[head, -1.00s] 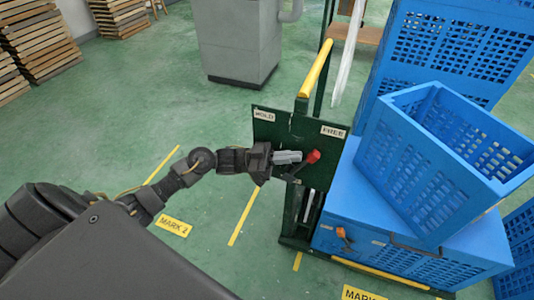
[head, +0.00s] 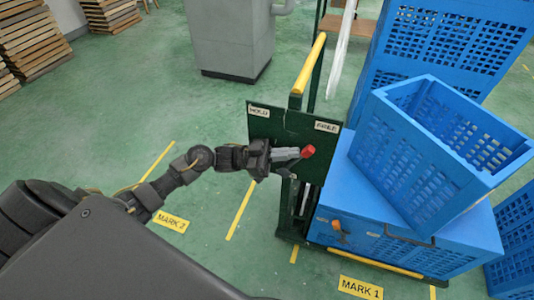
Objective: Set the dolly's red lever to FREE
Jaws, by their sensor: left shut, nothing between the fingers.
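The dolly (head: 302,85) is a dark green frame with a yellow top handle, at the right of centre. Its green plate (head: 270,122) carries a HOLD label (head: 258,111) at the left and a FREE label (head: 327,127) at the right. The red lever knob (head: 308,151) sits below and a little left of the FREE label. My left gripper (head: 298,153) is shut with nothing in it, its fingertips right beside the knob on its left; I cannot tell whether they touch. The lever's shaft is mostly hidden behind the gripper. My right gripper is not in view.
Blue crates (head: 400,235) load the dolly, with a tilted open crate (head: 440,140) on top. More blue crates stand behind and at the right edge. A grey cabinet (head: 228,40) stands at the back. Floor labels MARK 2 (head: 171,222) and MARK 1 (head: 360,288) show. Green floor at left is clear.

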